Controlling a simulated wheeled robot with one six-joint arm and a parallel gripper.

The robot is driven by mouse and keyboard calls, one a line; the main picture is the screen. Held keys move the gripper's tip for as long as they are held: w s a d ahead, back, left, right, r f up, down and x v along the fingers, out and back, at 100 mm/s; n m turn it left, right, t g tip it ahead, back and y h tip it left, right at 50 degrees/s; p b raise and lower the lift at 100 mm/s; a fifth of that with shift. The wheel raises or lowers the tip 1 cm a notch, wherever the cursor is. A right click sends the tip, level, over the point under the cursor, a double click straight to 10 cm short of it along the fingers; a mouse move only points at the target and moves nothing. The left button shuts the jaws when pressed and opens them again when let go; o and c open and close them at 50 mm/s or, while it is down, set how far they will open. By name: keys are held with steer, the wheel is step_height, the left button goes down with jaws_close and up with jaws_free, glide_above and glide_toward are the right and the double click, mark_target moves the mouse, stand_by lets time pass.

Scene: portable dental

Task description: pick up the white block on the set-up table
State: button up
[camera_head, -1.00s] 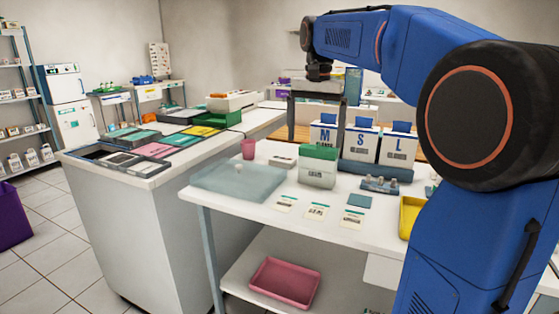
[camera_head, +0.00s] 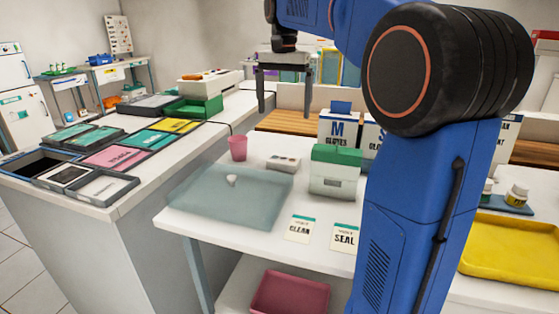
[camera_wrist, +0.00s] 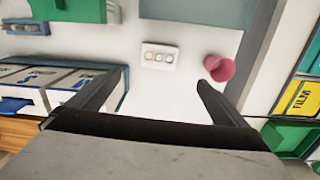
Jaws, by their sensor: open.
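The white block (camera_head: 283,162) is small and low, with round marks on top. It lies on the white set-up table (camera_head: 262,232), between the pink cup and the green-lidded box. In the wrist view the white block (camera_wrist: 160,56) lies beyond my fingertips, roughly centred between them in the picture. My gripper (camera_head: 285,108) is open and empty, pointing down, higher than the table and farther back. Both dark fingers of my gripper (camera_wrist: 163,80) show spread in the wrist view.
The pink cup (camera_head: 237,148) stands close to the block. A translucent blue-grey tray (camera_head: 200,196) lies in front. The green-lidded box (camera_head: 334,171) and glove boxes (camera_head: 337,127) stand right. A yellow tray (camera_head: 512,250) is far right. My arm hides part of the table.

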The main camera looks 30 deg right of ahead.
mark_target(284, 163)
step_height(284, 163, down, 16)
steer(key=shift+s+r, duration=0.1)
steer(key=shift+s, duration=0.05)
stand_by(0.6)
steer(key=shift+c, duration=0.5)
steer(key=c, duration=1.1)
steer(key=shift+c, duration=0.2)
steer(key=shift+r, duration=0.15)
